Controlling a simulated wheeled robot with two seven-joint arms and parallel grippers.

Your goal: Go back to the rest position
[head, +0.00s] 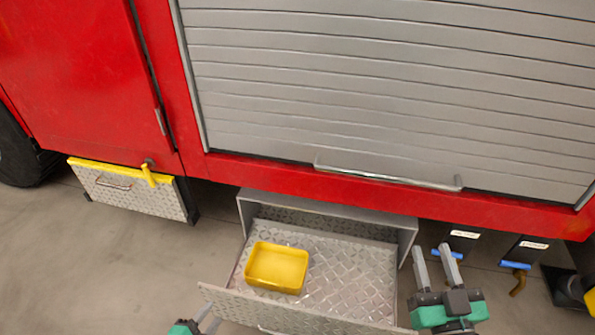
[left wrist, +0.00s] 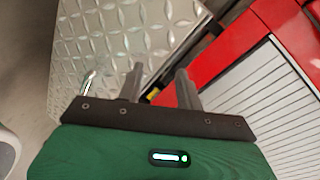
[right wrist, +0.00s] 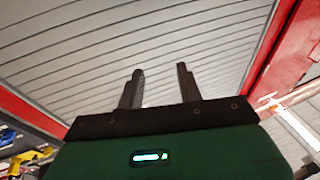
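My right gripper (head: 436,254) is at the lower right of the head view, just right of the open drawer, with its two fingers apart and nothing between them. The right wrist view also shows its fingers (right wrist: 160,86) apart and empty, before the grey shutter. My left gripper (head: 207,318) is only partly in the head view, at the bottom edge in front of the drawer. In the left wrist view its fingers (left wrist: 160,88) are apart and empty, near the drawer's metal tread-plate face.
The tread-plate drawer (head: 345,275) under the red truck (head: 290,175) is pulled out, with a yellow tray (head: 277,267) inside at left. A closed box with a yellow top (head: 130,189) hangs at left. The rolling shutter (head: 380,80) is closed. Blue-handled valves (head: 515,266) are at right.

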